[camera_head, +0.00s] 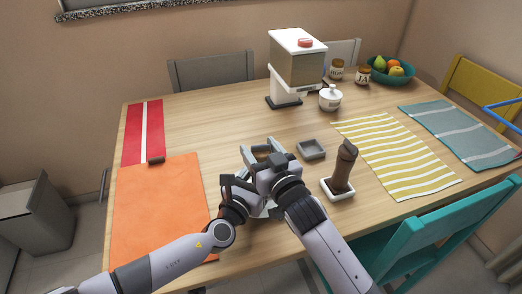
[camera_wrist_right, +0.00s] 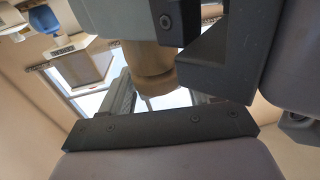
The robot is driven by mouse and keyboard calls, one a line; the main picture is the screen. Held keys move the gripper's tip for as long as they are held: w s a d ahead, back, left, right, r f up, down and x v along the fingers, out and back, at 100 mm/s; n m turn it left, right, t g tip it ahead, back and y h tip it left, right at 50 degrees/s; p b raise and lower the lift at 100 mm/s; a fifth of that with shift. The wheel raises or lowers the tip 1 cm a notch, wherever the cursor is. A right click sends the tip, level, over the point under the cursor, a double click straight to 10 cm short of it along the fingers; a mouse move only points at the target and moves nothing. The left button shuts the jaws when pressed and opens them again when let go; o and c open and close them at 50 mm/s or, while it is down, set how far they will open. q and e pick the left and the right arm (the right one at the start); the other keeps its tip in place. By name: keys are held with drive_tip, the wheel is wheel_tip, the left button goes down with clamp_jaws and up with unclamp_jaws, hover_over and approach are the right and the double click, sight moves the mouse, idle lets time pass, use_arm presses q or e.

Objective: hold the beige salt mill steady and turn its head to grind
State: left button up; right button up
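In the head view I cannot make out the mill; my two grippers hide that spot. My right gripper (camera_head: 262,158) is over the front middle of the table, with pale grey finger parts pointing away. My left gripper (camera_head: 238,192) is right beside it, lower and to the left, its fingers mostly covered. Whether either gripper is closed on the mill is hidden.
A dark brown mill (camera_head: 343,168) stands in a white dish (camera_head: 338,194) close to the right arm. A small grey dish (camera_head: 311,149) lies behind it. An orange mat (camera_head: 155,205) is at left, a yellow striped mat (camera_head: 395,155) at right. A dispenser (camera_head: 297,65) stands at the back.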

drive_tip(key=shift+o, duration=0.4)
drive_tip(key=shift+f, duration=0.1)
drive_tip(key=shift+s+d, duration=0.3)
drive_tip(key=shift+s, duration=0.1)
drive_tip(key=v, duration=1.1)
